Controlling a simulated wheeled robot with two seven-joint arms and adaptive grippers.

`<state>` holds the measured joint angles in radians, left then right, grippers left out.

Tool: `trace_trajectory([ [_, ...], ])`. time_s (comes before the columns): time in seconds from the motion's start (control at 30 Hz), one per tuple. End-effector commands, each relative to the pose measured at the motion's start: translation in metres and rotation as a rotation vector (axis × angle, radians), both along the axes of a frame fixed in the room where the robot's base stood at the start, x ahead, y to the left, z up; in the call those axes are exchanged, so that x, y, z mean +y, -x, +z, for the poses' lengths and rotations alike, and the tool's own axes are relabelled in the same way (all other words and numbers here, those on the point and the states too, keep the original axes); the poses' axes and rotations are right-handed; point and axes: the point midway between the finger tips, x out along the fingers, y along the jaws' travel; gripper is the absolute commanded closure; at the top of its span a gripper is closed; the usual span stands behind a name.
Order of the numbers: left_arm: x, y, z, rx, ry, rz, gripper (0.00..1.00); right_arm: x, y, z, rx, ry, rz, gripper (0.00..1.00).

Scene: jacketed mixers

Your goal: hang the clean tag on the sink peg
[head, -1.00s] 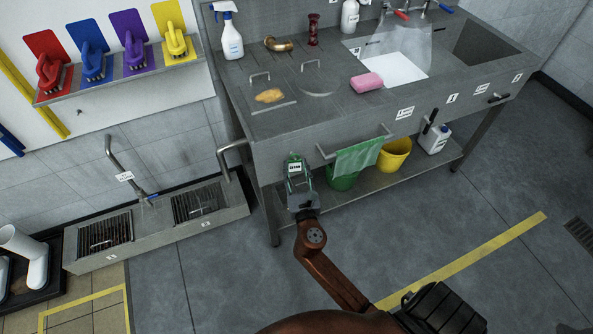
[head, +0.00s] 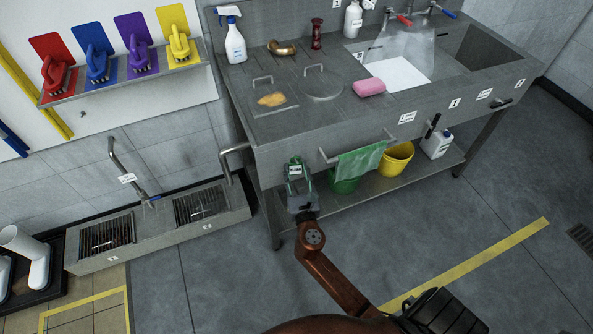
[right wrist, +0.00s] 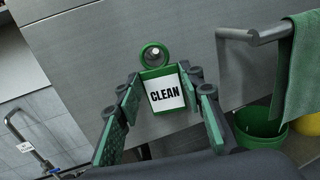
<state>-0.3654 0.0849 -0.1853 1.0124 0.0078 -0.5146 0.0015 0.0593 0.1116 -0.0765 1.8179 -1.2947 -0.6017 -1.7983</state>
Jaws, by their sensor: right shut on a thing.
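The clean tag is a white plate lettered CLEAN in a green frame (right wrist: 165,90) with a green ring on top. My right gripper (right wrist: 162,100) is shut on it, with a finger on each side. In the head view my right gripper (head: 298,185) holds the tag (head: 295,170) upright at the sink's front face, near its left end. In the right wrist view the sink peg's round pale end (right wrist: 155,52) shows inside the tag's ring. I cannot tell how deep the peg sits in the ring. My left gripper is not in view.
A rail with a green towel (head: 360,162) juts from the sink front, right of the tag. A green bucket (head: 345,184) and a yellow bucket (head: 396,158) stand on the shelf below. A bent pipe (head: 234,149) is to the left. The floor in front is clear.

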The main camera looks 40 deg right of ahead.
Motion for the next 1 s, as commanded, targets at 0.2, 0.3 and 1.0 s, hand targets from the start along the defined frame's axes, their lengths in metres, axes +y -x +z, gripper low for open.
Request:
trace_trajectory([
  [0.2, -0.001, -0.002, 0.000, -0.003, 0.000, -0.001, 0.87, 0.000, 0.000, 0.000, 0.000, 0.000, 0.000, 0.54],
  [0.3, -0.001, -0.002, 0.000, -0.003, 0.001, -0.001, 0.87, 0.000, 0.000, 0.000, 0.000, 0.000, 0.000, 0.47],
  [1.0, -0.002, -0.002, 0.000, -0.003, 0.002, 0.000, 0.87, 0.026, 0.052, -0.002, 0.004, -0.002, 0.000, 0.44],
])
